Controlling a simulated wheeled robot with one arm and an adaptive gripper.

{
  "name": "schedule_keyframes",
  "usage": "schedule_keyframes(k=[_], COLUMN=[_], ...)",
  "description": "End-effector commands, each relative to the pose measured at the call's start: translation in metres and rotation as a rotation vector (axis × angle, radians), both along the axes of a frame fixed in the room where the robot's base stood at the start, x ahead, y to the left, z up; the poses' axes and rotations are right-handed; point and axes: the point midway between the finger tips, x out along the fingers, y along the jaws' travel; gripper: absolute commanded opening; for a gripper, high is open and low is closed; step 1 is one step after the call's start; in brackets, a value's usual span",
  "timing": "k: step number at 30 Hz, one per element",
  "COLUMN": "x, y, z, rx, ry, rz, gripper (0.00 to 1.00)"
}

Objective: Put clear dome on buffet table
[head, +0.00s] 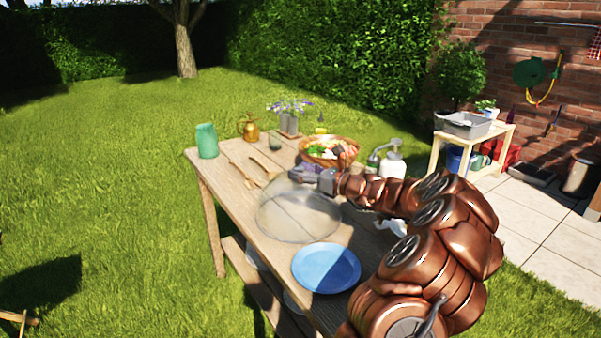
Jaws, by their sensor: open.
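The clear dome (298,218) is see-through and rests on the wooden garden table (228,195), behind the blue plate and near the table's left edge. My gripper (305,174) is at the top of the dome, reached over from the right by my copper-coloured arm. It is open. The fingertips are small and dark here, and I cannot tell whether they touch the dome's top. No second table is clearly marked as the buffet table.
A blue plate (326,267) lies in front of the dome. Behind are a food basket (329,151), a green cup (207,141), a brass watering can (249,128), wooden utensils (264,164) and a white spray bottle (392,162). A side table (472,139) stands by the brick wall.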

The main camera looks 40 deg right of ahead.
Motion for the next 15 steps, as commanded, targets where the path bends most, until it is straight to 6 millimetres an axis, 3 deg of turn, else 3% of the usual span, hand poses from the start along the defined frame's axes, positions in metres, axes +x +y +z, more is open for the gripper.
schedule_keyframes(k=[7, 15], x=[-0.004, -0.044], y=[-0.002, -0.017], z=[0.002, 0.002], rx=[0.001, 0.002], ry=[-0.001, 0.0], rz=[-0.002, -0.004], gripper=[0.6, 0.6])
